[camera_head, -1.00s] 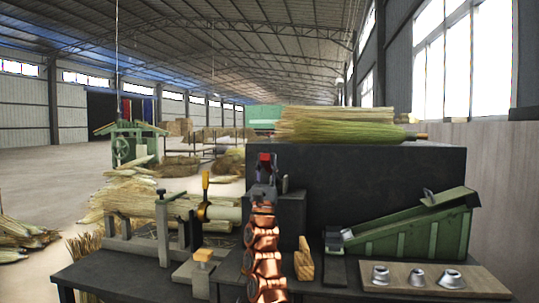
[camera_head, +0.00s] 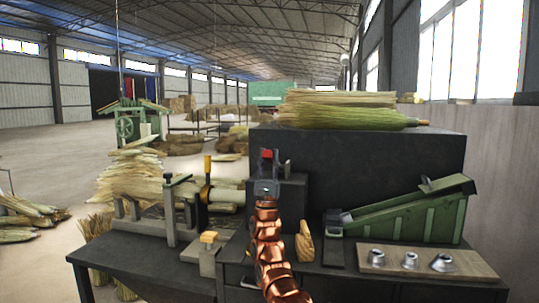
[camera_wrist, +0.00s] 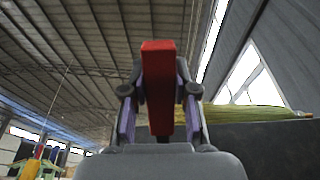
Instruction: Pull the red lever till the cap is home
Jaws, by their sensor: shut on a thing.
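The red lever (camera_wrist: 158,85) stands upright between the two fingers of my gripper (camera_wrist: 158,112) in the wrist view, and the fingers are shut on it. In the head view the top of the red lever (camera_head: 267,155) shows just above my gripper (camera_head: 268,170), in front of a dark block. The lever's lower part is hidden by my gripper and arm. Metal caps (camera_head: 410,260) lie on a wooden board (camera_head: 455,272) at the lower right. I cannot tell which cap the lever works on.
A green sloped chute (camera_head: 400,220) stands on the bench at the right. A clamp fixture with a yellow-topped handle (camera_head: 207,170) stands at the left. A bundle of broom straw (camera_head: 345,110) lies on the large dark box (camera_head: 400,160). A small wooden piece (camera_head: 304,243) stands beside my arm.

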